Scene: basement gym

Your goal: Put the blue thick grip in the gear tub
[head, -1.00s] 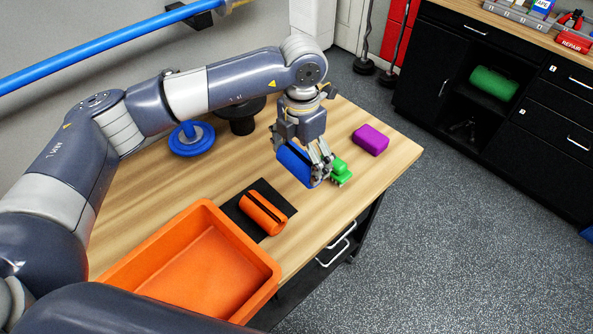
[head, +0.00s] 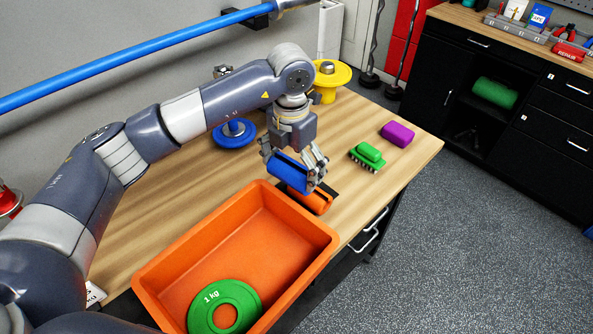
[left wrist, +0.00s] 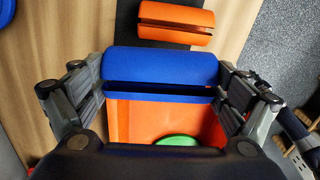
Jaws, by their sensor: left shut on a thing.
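The blue thick grip (head: 288,174) is a blue slit cylinder held in the air by my left gripper (head: 297,172), which is shut on it. In the left wrist view the blue grip (left wrist: 162,66) lies crosswise between the two fingers. The gear tub (head: 320,238) is a large open orange tub at the front of the bench. A green 1 kg disc (head: 246,292) lies in it. The gripper is just beyond the tub's far right rim, above an orange slit grip (head: 318,203), which it partly hides. My right gripper is not in view.
A blue disc stand (head: 235,133) and a yellow one (head: 327,80) stand farther back. The tub's far part is empty.

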